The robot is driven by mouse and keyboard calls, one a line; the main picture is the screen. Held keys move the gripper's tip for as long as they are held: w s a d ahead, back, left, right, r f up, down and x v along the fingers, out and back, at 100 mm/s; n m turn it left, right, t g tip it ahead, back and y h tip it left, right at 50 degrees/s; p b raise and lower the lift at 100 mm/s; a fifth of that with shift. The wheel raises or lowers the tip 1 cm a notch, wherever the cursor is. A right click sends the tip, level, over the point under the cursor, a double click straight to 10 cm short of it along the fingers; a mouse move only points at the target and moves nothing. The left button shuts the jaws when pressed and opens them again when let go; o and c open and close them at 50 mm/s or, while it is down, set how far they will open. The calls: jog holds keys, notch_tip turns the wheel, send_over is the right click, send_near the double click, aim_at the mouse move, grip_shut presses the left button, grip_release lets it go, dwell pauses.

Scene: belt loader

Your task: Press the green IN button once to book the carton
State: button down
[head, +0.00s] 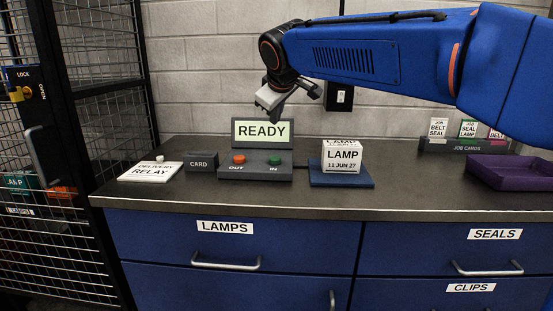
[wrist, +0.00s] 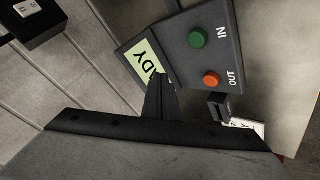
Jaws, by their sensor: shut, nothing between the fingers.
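The green IN button (head: 275,161) sits on the right of a dark console (head: 255,173), beside the red-orange OUT button (head: 239,159). The console's screen (head: 262,131) reads READY. The carton (head: 342,157), white and labelled LAMP 11 JUN 27, stands on a blue pad (head: 341,181) right of the console. My gripper (head: 277,113) is shut and empty, above and in front of the screen, apart from the buttons. In the wrist view the fingers (wrist: 162,80) overlap part of the screen; the green button (wrist: 196,39) and red-orange button (wrist: 211,79) are in clear sight.
A card reader (head: 202,162) and a white DELIVERY RELAY plate (head: 151,171) lie left of the console. A purple tray (head: 482,178) and a job card rack (head: 465,146) are at right. A wire cage (head: 70,130) stands at far left. The counter front is clear.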

aim_at(276, 160)
jog(key=shift+f, duration=4.45)
jog(key=shift+f, duration=0.95)
jog(key=shift+r, duration=1)
jog(key=shift+r, duration=2.5)
jog(key=shift+s, duration=0.1)
